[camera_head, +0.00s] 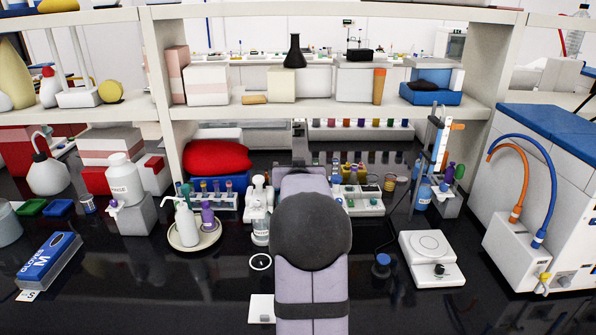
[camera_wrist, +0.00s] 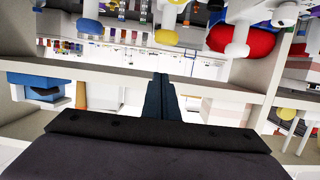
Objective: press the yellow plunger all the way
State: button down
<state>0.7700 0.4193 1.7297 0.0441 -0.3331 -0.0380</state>
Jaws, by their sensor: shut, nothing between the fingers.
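My gripper (camera_wrist: 160,78) shows in the wrist view as two dark fingers pressed together with nothing between them. The wrist view is upside down. A rounded yellow top (camera_wrist: 165,37) on a white stem appears beyond the fingertips, apart from them as far as I can see. In the head view a small yellow top (camera_head: 346,171) stands just right of my arm, in the vial rack area. I cannot tell for sure that it is the plunger or how far down it is. My own arm hides the gripper and part of the bench in the head view.
A red bag (camera_head: 217,158) lies left, near a white pump bottle (camera_head: 186,223). A shelf (camera_head: 330,110) runs across above the bench. A white balance (camera_head: 432,262) stands right. The front bench is mostly clear.

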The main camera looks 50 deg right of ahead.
jog(key=shift+w+d+f+p, duration=0.1)
jog(key=shift+f+p, duration=0.35)
jog(key=shift+f, duration=0.6)
jog(key=shift+w+d+f+p, duration=0.1)
jog(key=shift+f+p, duration=0.3)
jog(key=shift+f, duration=0.65)
jog(key=shift+f, duration=0.1)
notch_tip(320, 180, down, 3)
jog(key=b, duration=0.3)
jog(key=shift+s+a+f+b, duration=0.1)
jog(key=shift+b, duration=0.3)
notch_tip(320, 180, up, 5)
jog(key=shift+r+p, duration=0.1)
jog(key=shift+p, duration=1.15)
jog(key=b+v, duration=0.5)
jog(key=v, duration=0.4)
jog(key=shift+s+a, duration=0.25)
jog(key=shift+a, duration=0.05)
